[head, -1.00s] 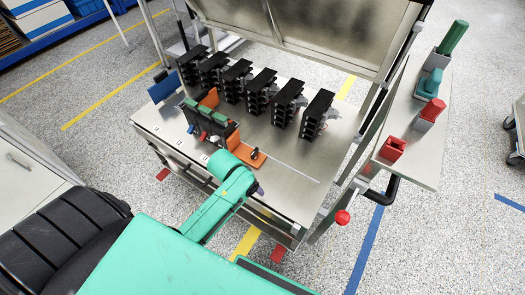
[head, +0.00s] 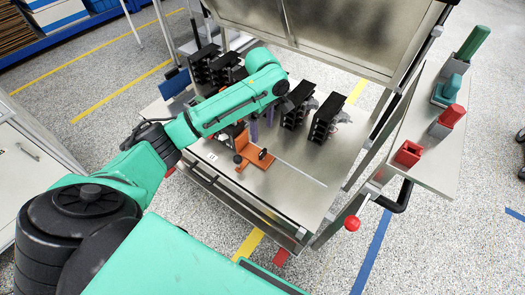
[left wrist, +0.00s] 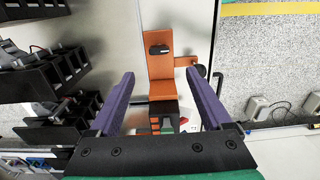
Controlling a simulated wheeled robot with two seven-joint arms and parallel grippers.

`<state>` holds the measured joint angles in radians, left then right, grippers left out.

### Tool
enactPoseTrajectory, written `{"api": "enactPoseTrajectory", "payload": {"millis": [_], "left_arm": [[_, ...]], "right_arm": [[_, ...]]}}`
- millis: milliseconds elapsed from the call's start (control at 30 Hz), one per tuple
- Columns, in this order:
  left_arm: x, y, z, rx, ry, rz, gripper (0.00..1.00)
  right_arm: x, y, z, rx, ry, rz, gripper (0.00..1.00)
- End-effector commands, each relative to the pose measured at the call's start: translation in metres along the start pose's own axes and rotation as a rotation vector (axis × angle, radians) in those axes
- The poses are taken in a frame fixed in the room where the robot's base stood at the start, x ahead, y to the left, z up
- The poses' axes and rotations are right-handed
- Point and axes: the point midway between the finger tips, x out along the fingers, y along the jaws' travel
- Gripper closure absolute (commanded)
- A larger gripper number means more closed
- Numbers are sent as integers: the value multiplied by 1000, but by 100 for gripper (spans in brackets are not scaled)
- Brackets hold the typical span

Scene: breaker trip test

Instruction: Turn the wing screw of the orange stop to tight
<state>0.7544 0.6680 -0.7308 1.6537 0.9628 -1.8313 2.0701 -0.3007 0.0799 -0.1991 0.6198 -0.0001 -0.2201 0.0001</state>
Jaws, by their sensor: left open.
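The orange stop (head: 252,178) lies on the metal table, in front of the row of black breakers. It also shows in the left wrist view (left wrist: 159,70) as an upright-looking orange plate with a side tab. A dark elongated piece (left wrist: 158,50) sits on the plate, and a small round dark knob (left wrist: 201,70) sits at the tab. I cannot tell which is the wing screw or how tight it is. My left gripper (head: 262,122) is over the table behind the stop, its purple fingers (left wrist: 159,80) apart with nothing seen held. My right gripper is not in view.
Black breakers (head: 324,118) stand in a row, some partly hidden by my left arm. A side shelf (head: 420,137) at the right carries red, green and teal items. A red knob (head: 352,223) sits by the table's right corner. The table's front right is clear.

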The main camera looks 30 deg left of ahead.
Motion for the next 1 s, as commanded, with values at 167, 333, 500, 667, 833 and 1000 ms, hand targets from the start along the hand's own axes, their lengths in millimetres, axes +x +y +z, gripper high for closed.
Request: {"api": "enactPoseTrajectory", "payload": {"millis": [167,333,500,667,833,1000], "left_arm": [[51,-1,0,0,1,-4,18],[94,-1,0,2,2,-1,18],[118,0,0,4,1,2,18],[121,0,0,4,1,3,18],[121,0,0,4,0,3,33],[121,0,0,4,0,3,98]], "right_arm": [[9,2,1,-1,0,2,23],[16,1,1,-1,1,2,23],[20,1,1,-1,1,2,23],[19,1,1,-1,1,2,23],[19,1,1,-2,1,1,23],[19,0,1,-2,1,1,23]]}}
